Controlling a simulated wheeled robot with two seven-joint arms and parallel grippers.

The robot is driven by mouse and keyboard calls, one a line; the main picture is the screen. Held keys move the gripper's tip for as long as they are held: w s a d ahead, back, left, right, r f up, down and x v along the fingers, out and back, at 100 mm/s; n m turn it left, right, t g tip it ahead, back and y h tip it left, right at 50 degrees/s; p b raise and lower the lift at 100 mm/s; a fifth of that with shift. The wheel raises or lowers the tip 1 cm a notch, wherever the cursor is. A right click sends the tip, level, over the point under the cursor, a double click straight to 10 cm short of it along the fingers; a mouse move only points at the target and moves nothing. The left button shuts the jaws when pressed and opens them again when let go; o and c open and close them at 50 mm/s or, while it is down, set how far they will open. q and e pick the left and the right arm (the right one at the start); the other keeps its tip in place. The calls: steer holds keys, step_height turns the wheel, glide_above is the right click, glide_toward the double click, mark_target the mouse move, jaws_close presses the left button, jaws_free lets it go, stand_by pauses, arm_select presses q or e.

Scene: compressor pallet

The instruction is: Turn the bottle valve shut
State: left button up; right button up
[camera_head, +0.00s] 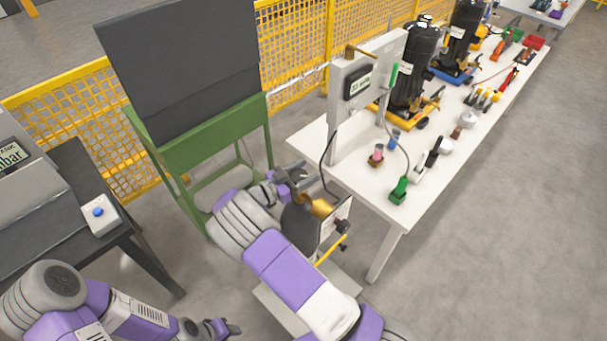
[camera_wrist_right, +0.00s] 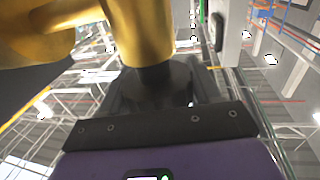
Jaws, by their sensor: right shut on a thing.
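The gas bottle (camera_head: 299,228) is a dark grey cylinder standing beside the near left end of the white table. Its brass bottle valve (camera_head: 321,207) is on top and fills the upper part of the right wrist view (camera_wrist_right: 135,40). My right gripper (camera_head: 299,190) is at the top of the bottle, shut on the valve. In the right wrist view a dark part of the valve sits at the dark jaws (camera_wrist_right: 155,88), and the fingertips are mostly hidden. My left gripper (camera_head: 222,328) is low at the bottom edge, away from the bottle; its jaws are too small to judge.
The white table (camera_head: 378,205) carries a gauge panel (camera_head: 357,85), black compressors (camera_head: 413,70), and several tools and fittings. A green frame (camera_head: 215,145) with a dark board stands behind the bottle. A grey bench with a blue button box (camera_head: 99,214) is at left. Floor at right is clear.

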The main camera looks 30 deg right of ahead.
mark_target(305, 176)
steer(key=m+g+b, duration=0.1)
steer(key=g, duration=0.1)
steer(key=m+g+b, duration=0.1)
steer(key=g, duration=0.1)
steer(key=m+g+b, duration=0.1)
steer(key=m+g, duration=0.1)
steer(key=shift+s+f+g, duration=0.2)
steer(key=shift+s+g, duration=0.1)
steer(key=shift+s+m+g+y+b, duration=0.1)
steer(key=shift+m+g+y+b, duration=0.3)
steer(key=shift+m+g, duration=0.5)
steer(key=shift+s+r+m+g+y, duration=0.15)
steer(key=shift+m+g+y, duration=0.35)
steer(key=shift+g, duration=0.6)
steer(key=shift+a, duration=0.1)
steer(key=o, duration=1)
steer(key=shift+c, duration=0.2)
step_height(305, 176, up, 10)
steer(key=shift+r+p, duration=0.1)
steer(key=shift+p, duration=0.65)
